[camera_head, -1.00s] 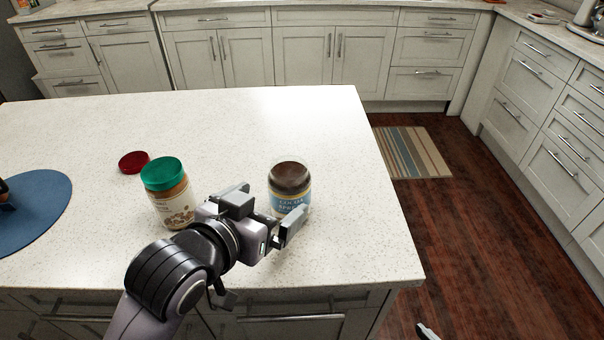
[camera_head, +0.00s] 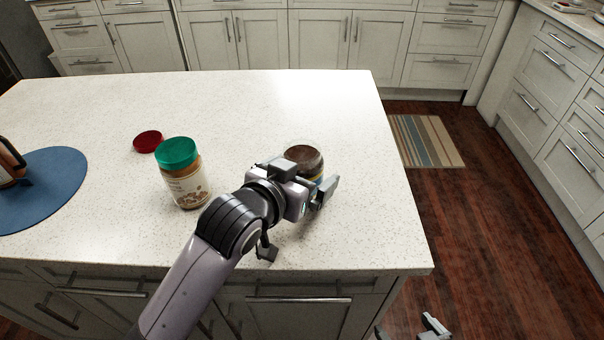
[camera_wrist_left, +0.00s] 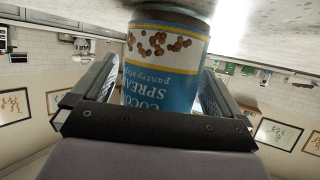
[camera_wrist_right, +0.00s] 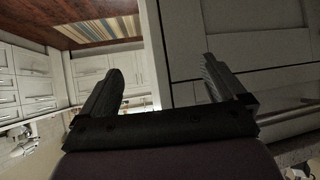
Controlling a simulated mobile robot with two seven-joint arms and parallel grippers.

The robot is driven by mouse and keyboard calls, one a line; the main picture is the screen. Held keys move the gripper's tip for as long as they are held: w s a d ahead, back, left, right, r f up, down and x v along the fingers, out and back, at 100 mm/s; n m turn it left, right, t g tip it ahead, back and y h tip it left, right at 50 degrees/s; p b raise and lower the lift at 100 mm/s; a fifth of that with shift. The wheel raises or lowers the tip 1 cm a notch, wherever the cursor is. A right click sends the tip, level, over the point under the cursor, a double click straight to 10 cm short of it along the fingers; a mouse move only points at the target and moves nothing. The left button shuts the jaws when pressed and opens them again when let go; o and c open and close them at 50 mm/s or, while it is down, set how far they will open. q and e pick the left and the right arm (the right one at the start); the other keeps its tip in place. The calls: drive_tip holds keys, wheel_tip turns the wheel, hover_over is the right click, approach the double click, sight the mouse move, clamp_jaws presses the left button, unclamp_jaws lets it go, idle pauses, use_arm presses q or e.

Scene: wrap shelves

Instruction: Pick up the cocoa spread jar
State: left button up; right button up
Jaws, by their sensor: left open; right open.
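The cocoa spread jar (camera_head: 303,156), with a dark brown lid and blue label, stands upright on the white counter (camera_head: 240,110). My left gripper (camera_head: 307,180) is open with its fingers on either side of the jar, hiding most of its body in the head view. In the left wrist view, the jar's blue label (camera_wrist_left: 160,75) fills the space between the two fingers; I cannot tell whether they touch it. My right gripper (camera_head: 432,328) is low at the bottom edge, beside the counter. The right wrist view shows its jaws (camera_wrist_right: 165,80) open and empty.
A green-lidded jar (camera_head: 183,175) stands left of my left gripper, with a red lid (camera_head: 148,141) behind it. A blue round mat (camera_head: 50,185) holds a brown item at far left. The counter's right edge is close to the cocoa jar. A striped rug (camera_head: 427,141) lies beyond.

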use_arm(q)
drive_tip(key=shift+c, duration=0.3)
drive_tip(key=c, duration=1)
drive_tip(key=shift+r, duration=0.15)
drive_tip(key=c, duration=0.4)
